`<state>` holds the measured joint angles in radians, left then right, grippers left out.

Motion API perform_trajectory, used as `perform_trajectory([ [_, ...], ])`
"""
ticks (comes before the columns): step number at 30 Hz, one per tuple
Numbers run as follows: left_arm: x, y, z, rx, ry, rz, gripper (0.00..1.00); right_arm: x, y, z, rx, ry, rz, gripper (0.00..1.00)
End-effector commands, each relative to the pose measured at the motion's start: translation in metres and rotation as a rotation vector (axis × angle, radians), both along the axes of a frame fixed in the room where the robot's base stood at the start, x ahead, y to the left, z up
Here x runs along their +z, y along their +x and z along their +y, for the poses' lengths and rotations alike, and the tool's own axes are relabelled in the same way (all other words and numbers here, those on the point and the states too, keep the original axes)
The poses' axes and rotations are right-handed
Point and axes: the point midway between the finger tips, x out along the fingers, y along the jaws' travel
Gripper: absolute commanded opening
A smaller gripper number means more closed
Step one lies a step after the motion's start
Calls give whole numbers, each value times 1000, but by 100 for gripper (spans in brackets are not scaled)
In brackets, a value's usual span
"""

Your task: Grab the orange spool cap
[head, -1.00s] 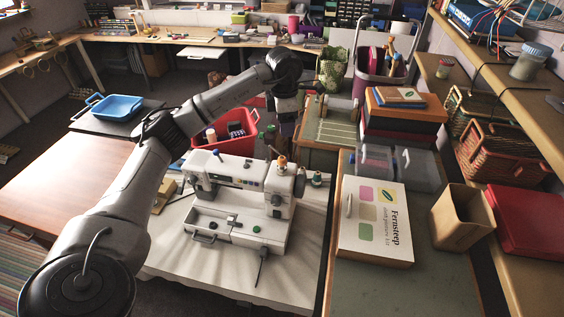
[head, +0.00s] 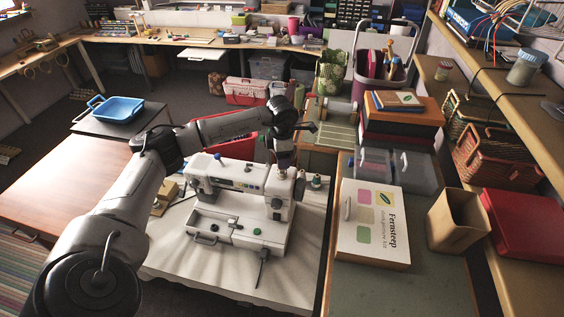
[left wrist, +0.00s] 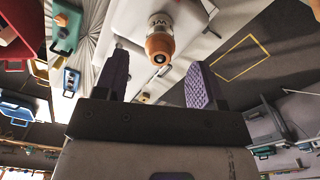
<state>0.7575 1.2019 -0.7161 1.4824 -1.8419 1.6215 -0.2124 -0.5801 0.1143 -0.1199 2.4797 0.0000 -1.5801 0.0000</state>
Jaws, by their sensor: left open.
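The orange spool cap (left wrist: 160,44) sits on top of a pale thread spool (left wrist: 160,22) on the white sewing machine (head: 237,182). In the left wrist view the cap is near the middle, between the lines of the two purple-padded fingers and just beyond their tips. My left gripper (left wrist: 159,62) is open and empty. In the head view my left gripper (head: 284,163) hangs over the right end of the sewing machine and hides the cap. I see no contact between fingers and cap. My right gripper is not in view.
Another small spool (head: 316,181) stands just right of the machine head. A red basket (head: 240,148) is behind the machine. A white boxed kit (head: 371,224) lies on the table to the right. A blue tray (head: 116,109) is at the back left.

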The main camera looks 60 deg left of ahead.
Motion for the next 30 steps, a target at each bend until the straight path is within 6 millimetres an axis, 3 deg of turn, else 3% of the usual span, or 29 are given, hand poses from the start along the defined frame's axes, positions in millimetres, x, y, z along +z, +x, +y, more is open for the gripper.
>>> perform_trajectory([
  [6,-19,0,0,-1,-1,0,63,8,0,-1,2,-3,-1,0],
  [15,-23,0,0,-1,0,0,63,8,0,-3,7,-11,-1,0],
  [30,-22,0,0,-1,0,-1,15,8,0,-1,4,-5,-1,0],
])
